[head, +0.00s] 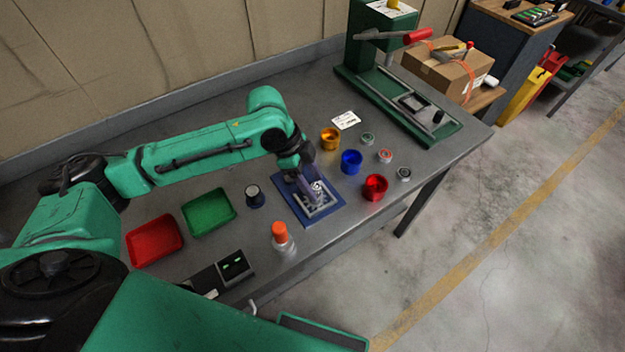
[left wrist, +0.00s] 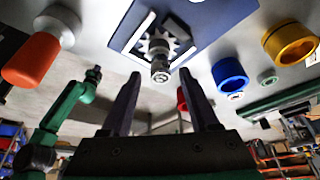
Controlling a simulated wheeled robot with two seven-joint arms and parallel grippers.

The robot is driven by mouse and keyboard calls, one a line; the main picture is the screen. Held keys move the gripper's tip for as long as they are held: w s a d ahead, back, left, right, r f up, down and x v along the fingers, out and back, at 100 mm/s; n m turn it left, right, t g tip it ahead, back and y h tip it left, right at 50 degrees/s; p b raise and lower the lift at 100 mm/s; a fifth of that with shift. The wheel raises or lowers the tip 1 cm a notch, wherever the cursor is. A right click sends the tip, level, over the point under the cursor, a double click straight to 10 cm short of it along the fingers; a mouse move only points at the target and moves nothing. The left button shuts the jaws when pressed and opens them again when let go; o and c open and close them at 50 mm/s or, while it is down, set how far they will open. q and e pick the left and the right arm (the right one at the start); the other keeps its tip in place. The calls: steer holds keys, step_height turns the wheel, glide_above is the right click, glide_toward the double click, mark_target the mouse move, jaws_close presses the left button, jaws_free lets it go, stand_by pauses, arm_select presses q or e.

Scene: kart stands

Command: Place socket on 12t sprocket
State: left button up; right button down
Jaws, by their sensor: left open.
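The toothed silver sprocket (left wrist: 158,48) lies inside a light square frame on the blue mat (head: 285,197). A short silver cylinder, which looks like the socket (left wrist: 160,72), stands on end at the sprocket's middle in the left wrist view. Whether it is fully seated I cannot tell. My left gripper (left wrist: 162,103) is open, its two dark fingers apart with nothing between them. The cylinder is just beyond the fingertips, in line with the gap. In the head view the left gripper (head: 316,188) is over the mat and partly hides the sprocket. My right gripper does not show clearly.
Yellow (head: 330,139), blue (head: 351,161) and red (head: 375,187) cups stand right of the mat with several small round parts. An orange-capped bottle (head: 281,234) stands near the front edge. Red (head: 154,239) and green (head: 209,213) trays are left. A green press (head: 372,50) stands behind.

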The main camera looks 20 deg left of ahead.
arm_select(q)
steer(key=b+v, duration=0.1)
steer(key=v, duration=1.1)
steer(key=shift+d, duration=0.1)
